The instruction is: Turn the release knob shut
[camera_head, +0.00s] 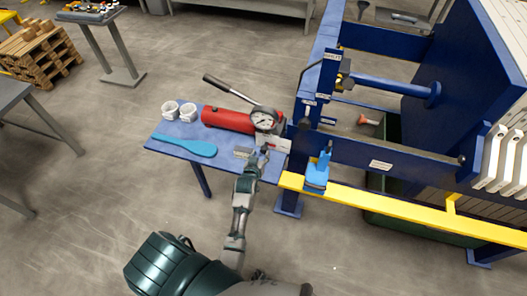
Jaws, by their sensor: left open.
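A red hydraulic hand pump (228,120) with a dark lever and a round white pressure gauge (263,119) sits on a small blue table (180,131). My left gripper (256,153) is open at the table's front right, just below the gauge and close to the pump's right end. The release knob cannot be made out; it is too small or hidden by the gripper and the pump's end. My right gripper is not in view.
The blue filter press frame (312,100) with a yellow rail (400,207) is close on the right. A blue tool (318,171) rests at the rail's left end.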

